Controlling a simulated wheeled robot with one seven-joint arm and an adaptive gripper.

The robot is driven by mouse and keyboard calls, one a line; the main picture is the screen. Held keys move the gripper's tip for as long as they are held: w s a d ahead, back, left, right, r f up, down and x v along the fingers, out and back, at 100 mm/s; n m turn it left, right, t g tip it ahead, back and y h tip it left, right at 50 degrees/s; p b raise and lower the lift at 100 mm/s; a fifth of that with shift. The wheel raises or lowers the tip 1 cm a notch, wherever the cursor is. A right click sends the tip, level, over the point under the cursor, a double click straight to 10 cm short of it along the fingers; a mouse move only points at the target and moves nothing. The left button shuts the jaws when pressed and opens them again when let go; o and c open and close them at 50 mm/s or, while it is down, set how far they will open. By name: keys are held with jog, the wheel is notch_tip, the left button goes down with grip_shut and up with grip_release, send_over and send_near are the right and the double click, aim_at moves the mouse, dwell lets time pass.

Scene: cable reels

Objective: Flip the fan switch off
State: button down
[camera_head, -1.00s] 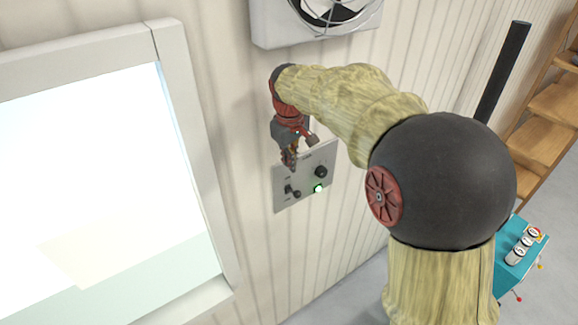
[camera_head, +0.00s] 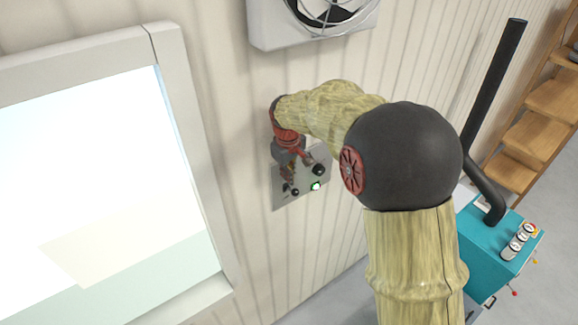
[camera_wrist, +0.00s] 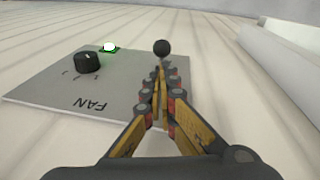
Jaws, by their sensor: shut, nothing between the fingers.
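The fan panel (camera_head: 308,187) is a grey plate on the wall below the fan. In the wrist view the panel (camera_wrist: 50,92) shows the word FAN upside down. The fan switch is a lever with a black ball tip (camera_wrist: 161,47), just beyond my fingertips; the ball also shows low on the panel in the head view (camera_head: 295,192). My gripper (camera_wrist: 160,72) is shut and empty, its fingers pointing at the switch. In the head view my gripper (camera_head: 287,175) covers the panel's upper left. Fingers hide the lever's base; I cannot tell whether they touch it.
A black knob (camera_wrist: 87,62) and a lit green lamp (camera_wrist: 109,47) share the panel. The caged fan (camera_head: 315,20) hangs above. A window frame (camera_head: 190,150) stands to the left. A teal machine (camera_head: 490,245) and wooden shelves (camera_head: 530,135) are at right.

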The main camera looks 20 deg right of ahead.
jog(key=shift+x, duration=0.95)
